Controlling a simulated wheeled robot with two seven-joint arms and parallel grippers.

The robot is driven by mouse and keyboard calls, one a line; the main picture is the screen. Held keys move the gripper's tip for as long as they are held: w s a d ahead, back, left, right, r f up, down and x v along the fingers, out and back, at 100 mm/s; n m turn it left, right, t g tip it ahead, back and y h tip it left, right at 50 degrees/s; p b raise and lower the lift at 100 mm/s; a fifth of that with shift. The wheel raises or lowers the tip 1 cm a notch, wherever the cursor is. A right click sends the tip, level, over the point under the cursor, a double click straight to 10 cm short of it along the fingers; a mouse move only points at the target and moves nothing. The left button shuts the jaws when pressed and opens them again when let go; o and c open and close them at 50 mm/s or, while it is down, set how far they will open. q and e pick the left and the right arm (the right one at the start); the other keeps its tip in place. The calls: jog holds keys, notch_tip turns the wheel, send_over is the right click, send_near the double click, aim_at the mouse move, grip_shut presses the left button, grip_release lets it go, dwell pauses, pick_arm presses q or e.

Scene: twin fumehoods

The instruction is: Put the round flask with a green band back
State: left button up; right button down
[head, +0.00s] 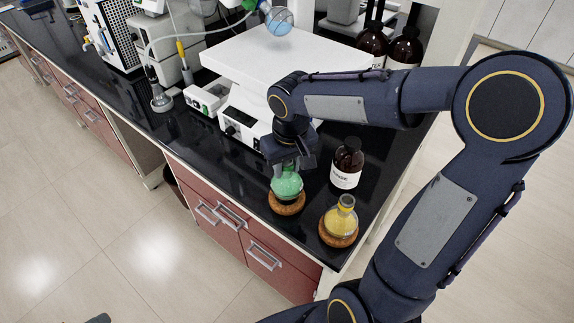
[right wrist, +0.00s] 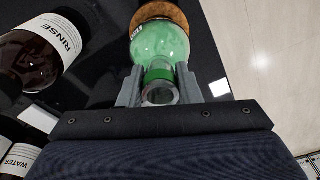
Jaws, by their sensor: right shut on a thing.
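The round flask with a green band (head: 286,186) holds green content and is upright at the front of the black bench. It sits in or just above a cork ring (head: 287,207); I cannot tell if it bears on it. My right gripper (head: 288,166) comes down from above and is shut on its neck. In the right wrist view the fingers (right wrist: 158,88) lie either side of the neck, by the green band (right wrist: 158,74). The flask's round body (right wrist: 160,45) is against the cork ring (right wrist: 160,14) there. My left gripper is not in view.
A yellow flask (head: 341,217) stands on another cork ring (head: 338,238) at the right. A brown bottle (head: 347,167) labelled RINSE (right wrist: 30,65) stands close behind. A white-topped device (head: 250,65) is behind my gripper. The bench front edge is close to the cork rings.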

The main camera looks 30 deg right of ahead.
jog(key=shift+f, duration=0.3)
jog(key=shift+f+b, duration=0.55)
jog(key=shift+f, duration=0.1)
jog(key=c, duration=1)
grip_release()
jog(key=shift+c, duration=0.2)
